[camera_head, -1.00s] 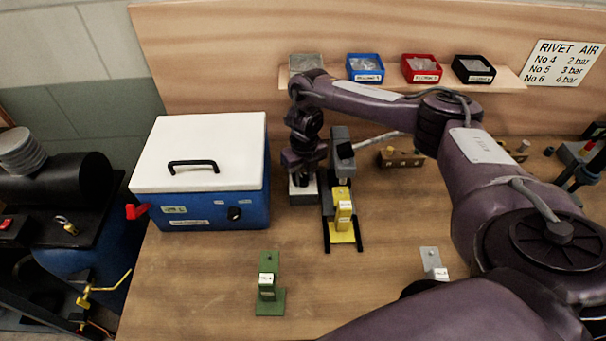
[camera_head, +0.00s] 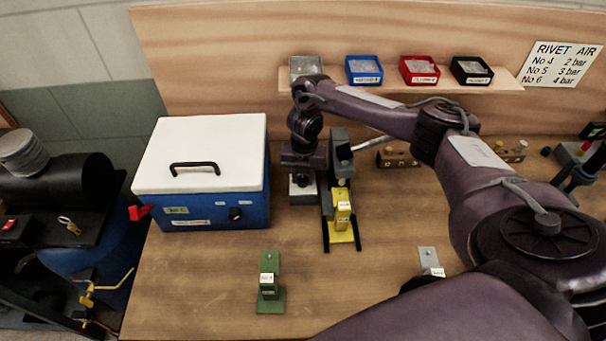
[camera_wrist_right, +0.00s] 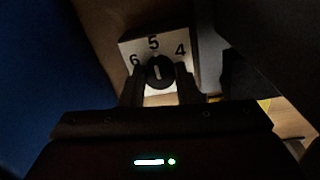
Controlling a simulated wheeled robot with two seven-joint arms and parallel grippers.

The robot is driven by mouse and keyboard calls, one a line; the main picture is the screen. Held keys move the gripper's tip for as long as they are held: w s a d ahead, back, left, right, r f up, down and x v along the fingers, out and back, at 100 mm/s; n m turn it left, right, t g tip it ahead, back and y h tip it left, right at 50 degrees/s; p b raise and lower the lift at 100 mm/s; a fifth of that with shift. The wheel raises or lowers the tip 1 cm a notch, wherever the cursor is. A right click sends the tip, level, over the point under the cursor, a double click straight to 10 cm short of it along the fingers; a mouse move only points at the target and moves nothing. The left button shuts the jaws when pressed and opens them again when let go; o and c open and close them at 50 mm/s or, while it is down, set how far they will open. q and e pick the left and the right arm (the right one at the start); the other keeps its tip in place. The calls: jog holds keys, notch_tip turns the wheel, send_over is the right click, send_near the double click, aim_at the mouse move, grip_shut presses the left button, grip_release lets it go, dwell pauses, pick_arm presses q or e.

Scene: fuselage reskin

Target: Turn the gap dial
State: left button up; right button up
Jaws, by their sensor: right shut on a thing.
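The gap dial (camera_wrist_right: 160,72) is a round black knob with a white pointer line, on a pale plate marked 6, 5 and 4. The pointer line stands nearly upright in the right wrist view, toward the 5. My right gripper (camera_wrist_right: 160,84) has one finger on each side of the knob and is shut on it. In the head view, my right gripper (camera_head: 302,178) points down at the dial's plate (camera_head: 302,195), beside the tool with the yellow block (camera_head: 342,216). The knob itself is mostly hidden there. My left gripper is out of view.
A blue box with a white lid (camera_head: 205,150) stands close to the left of my right gripper. A green stand (camera_head: 269,285) and a grey stand (camera_head: 429,260) are nearer the front. A shelf with several small bins (camera_head: 365,69) is behind. The table's front middle is clear.

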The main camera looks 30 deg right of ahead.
aim_at(304, 178)
jog(key=shift+r, duration=0.1)
dwell(0.3)
jog(key=o, duration=1)
jog(key=shift+c, duration=0.2)
jog(key=shift+r, duration=0.15)
notch_tip(304, 178, up, 2)
jog(key=shift+d+r+b, duration=0.1)
jog(key=shift+b, duration=0.4)
notch_tip(304, 178, up, 4)
jog(key=shift+r+p, duration=0.25)
jog(key=shift+p, duration=0.8)
jog(key=shift+r, duration=0.35)
